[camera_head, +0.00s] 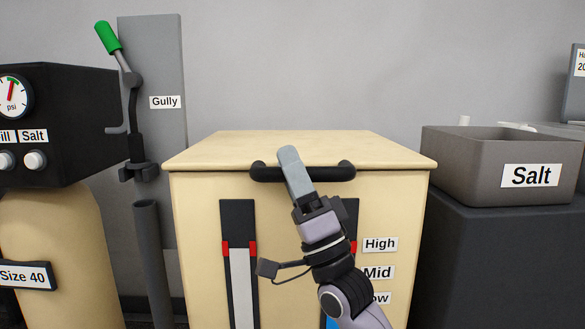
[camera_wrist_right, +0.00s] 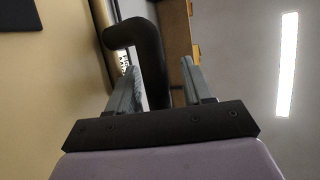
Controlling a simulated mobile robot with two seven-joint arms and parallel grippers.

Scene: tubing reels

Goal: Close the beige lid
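The beige lid (camera_head: 295,148) lies over the beige box (camera_head: 290,215) and looks flat. I cannot tell whether a small gap is left under it. A black handle (camera_head: 331,173) runs along the lid's front edge. My right gripper (camera_head: 290,158) is at the handle's middle, covering part of it, and one grey finger rises above the bar. In the right wrist view the handle (camera_wrist_right: 150,60) stands between the two fingers of the open right gripper (camera_wrist_right: 158,72), with a gap at the right finger. My left gripper is not in view.
A grey lever (camera_head: 131,85) with a green grip stands left of the box, by the "Gully" panel (camera_head: 155,60). A black gauge unit (camera_head: 70,125) is at far left. A grey "Salt" bin (camera_head: 470,170) stands close on the right. The lid's top is clear.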

